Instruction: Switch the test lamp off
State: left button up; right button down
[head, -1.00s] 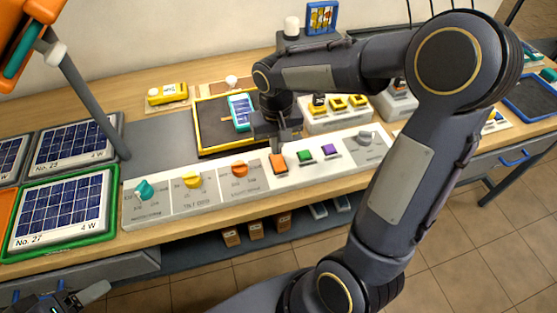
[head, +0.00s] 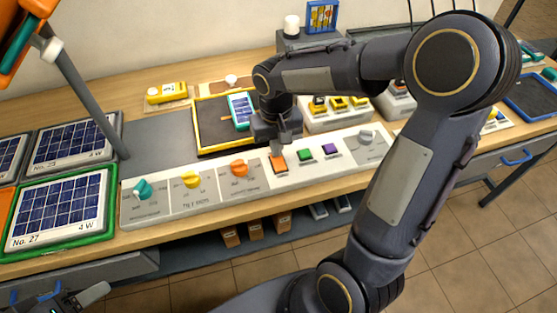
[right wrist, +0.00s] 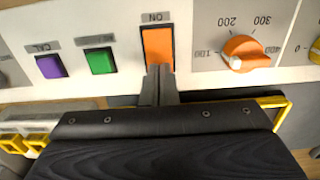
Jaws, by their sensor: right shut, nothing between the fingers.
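The long pale control panel (head: 225,203) carries an orange rocker switch (head: 278,164), which also shows in the right wrist view (right wrist: 158,46) beside a label reading ON, upside down there. My right gripper (head: 277,150) is shut and empty, its fingertips (right wrist: 160,72) at one end of the orange switch. I cannot tell whether they touch it. A green button (head: 305,155) and a purple button (head: 330,150) sit beside the switch. Which thing is the test lamp is not clear. My left gripper (head: 62,301) is partly in view at the bottom left, its jaws unclear.
Teal (head: 143,189), yellow (head: 191,180) and orange (head: 239,168) knobs lie left of the switch; a grey knob (head: 366,136) lies right. Behind the panel is a yellow-edged black tray (head: 209,128). Solar panels (head: 60,211) fill the left side.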

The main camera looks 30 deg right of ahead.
jog(key=shift+f, duration=0.4)
jog(key=shift+r, duration=0.15)
notch_tip(320, 180, up, 7)
jog(key=p, duration=0.5)
dwell(0.6)
jog(key=s+a+r+t+y, duration=0.2)
jog(key=s, duration=0.6)
jog(key=s+a+r+n+t+y, duration=0.1)
jog(key=s+a+r+t, duration=0.1)
jog(key=s, duration=0.7)
jog(key=shift+r+t+y, duration=0.4)
jog(key=shift+r+t, duration=0.15)
jog(key=shift+t, duration=0.25)
